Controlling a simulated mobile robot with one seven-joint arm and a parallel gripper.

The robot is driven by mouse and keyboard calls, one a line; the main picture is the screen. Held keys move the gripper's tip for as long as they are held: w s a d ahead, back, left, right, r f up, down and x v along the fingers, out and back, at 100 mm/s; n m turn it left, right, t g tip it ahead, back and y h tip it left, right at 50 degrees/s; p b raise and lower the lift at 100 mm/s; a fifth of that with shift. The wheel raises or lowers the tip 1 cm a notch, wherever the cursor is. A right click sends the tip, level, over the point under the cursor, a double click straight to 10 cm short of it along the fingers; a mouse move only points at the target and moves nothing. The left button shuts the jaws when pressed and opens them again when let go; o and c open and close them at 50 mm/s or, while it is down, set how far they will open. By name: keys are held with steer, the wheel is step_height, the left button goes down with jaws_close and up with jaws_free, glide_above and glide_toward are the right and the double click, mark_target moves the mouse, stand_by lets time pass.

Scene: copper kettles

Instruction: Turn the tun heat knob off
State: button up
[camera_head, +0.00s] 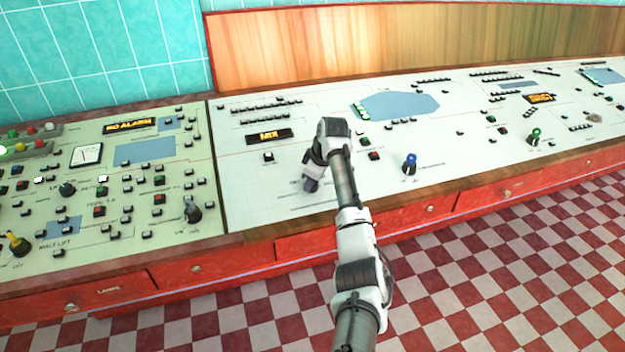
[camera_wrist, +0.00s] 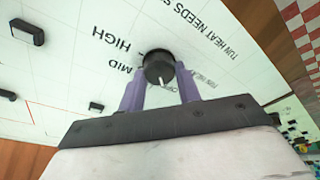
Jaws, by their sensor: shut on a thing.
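The tun heat knob (camera_wrist: 158,66) is black and round with a short white mark at its lower edge in the wrist view. The mark points down toward my palm, between the MID lettering (camera_wrist: 121,76) on the left and small lettering partly covered by the right finger. HIGH is printed to the upper left and TUN HEAT NEEDS above. My gripper (camera_wrist: 160,82) has its two purple fingers on either side of the knob, shut on it. In the head view my gripper (camera_head: 311,184) reaches down to the white panel (camera_head: 250,185), and hides the knob.
A blue knob (camera_head: 410,163) and a green knob (camera_head: 534,136) stand to the right on the panel. A black knob (camera_head: 192,210) and a yellow one (camera_head: 18,244) stand to the left. Buttons (camera_wrist: 28,32) lie near the knob. Red drawers (camera_head: 330,238) front the desk.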

steer(key=o, duration=0.9)
steer(key=shift+o, duration=0.2)
steer(key=b+v, duration=0.3)
steer(key=v, duration=1.1)
steer(key=shift+w, duration=0.1)
